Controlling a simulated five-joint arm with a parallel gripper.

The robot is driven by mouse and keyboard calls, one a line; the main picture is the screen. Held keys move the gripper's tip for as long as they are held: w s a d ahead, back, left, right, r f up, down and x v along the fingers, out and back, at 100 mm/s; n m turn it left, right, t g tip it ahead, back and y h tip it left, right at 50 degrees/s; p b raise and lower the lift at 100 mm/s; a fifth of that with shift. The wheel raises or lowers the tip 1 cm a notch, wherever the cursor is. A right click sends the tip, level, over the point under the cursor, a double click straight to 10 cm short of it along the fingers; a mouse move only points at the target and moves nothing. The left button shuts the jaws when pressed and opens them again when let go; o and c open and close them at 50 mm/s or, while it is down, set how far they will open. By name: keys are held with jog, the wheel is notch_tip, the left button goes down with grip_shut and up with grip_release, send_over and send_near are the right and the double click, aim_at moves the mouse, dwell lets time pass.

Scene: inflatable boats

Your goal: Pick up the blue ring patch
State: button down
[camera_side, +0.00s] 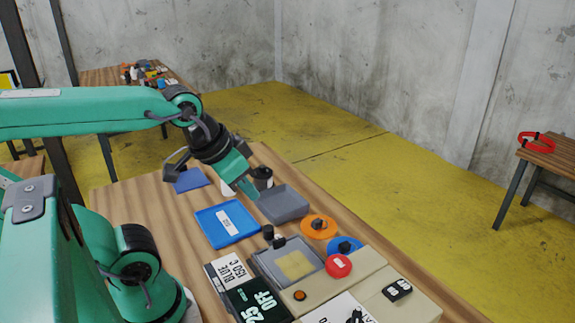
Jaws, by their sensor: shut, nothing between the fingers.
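The blue ring patch (344,246) is most likely the round blue piece with a dark centre at the right of the bench. It lies between an orange round piece (318,227) and a red round piece (338,266). My gripper (252,192) points down over the bench, by the left edge of the grey tray (290,206). It is shut and empty, up and to the left of the blue piece and clearly apart from it. Its exact height over the bench cannot be told.
A blue tray (212,237) with a white label lies left of the grey tray. A dark container (263,178) stands behind my gripper.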

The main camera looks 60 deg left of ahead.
jog(key=c, duration=1.2)
grip_release()
jog(key=shift+w, duration=0.15)
jog(key=w+d+f+g, duration=0.1)
jog(key=w+f+g, duration=0.1)
jog(key=w+f, duration=0.3)
jog(key=w+d+f+g, duration=0.1)
jog(key=w+f, duration=0.4)
jog(key=w, duration=0.6)
jog(key=w+d+f+g, duration=0.1)
jog(key=w+f+g, duration=0.1)
jog(key=w+f, duration=0.3)
jog(key=shift+w+d+m+g, duration=0.1)
jog(key=shift+w+m+g, duration=0.2)
jog(key=shift+w, duration=1.7)
jog(key=shift+w+f, duration=0.15)
jog(key=shift+f, duration=0.1)
jog(key=shift+f, duration=0.1)
